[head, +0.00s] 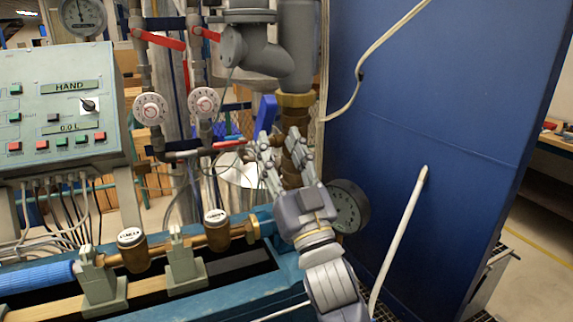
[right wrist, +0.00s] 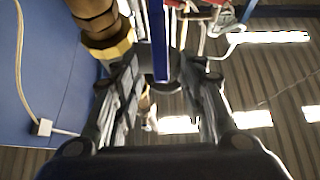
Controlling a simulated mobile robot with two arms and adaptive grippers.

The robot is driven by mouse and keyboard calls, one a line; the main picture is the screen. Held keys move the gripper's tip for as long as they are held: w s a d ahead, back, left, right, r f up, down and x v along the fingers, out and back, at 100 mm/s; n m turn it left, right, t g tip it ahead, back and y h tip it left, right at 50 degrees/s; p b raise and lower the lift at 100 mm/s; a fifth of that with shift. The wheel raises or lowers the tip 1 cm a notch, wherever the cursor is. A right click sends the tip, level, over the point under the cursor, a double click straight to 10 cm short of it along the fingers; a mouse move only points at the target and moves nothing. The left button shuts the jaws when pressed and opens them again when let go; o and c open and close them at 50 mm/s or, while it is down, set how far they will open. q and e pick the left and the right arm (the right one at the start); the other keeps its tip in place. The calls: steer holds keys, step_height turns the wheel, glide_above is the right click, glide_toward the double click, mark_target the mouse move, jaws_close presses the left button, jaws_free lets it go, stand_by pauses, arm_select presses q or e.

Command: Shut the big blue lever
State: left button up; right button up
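The big blue lever (head: 266,115) stands upright beside the brass pipe fitting in the middle of the head view. In the right wrist view the lever (right wrist: 158,40) is a long blue bar coming down from the top between the fingers. My right gripper (head: 282,138) is raised close in front of the lever and brass pipe. Its fingers are spread, with gaps on both sides of the lever in the right wrist view (right wrist: 161,68), so it looks open and not clamped. The fingers partly hide the lever's lower end and the brass pipe. My left gripper is not in view.
A brass nut (head: 295,99) and grey pipe (head: 298,45) rise just right of the lever. A round gauge (head: 348,206) sits right beside my right wrist. Red-handled valves (head: 160,40) and a control box (head: 62,105) are left. A blue panel (head: 430,110) closes the right.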

steer(key=shift+v, duration=1.8)
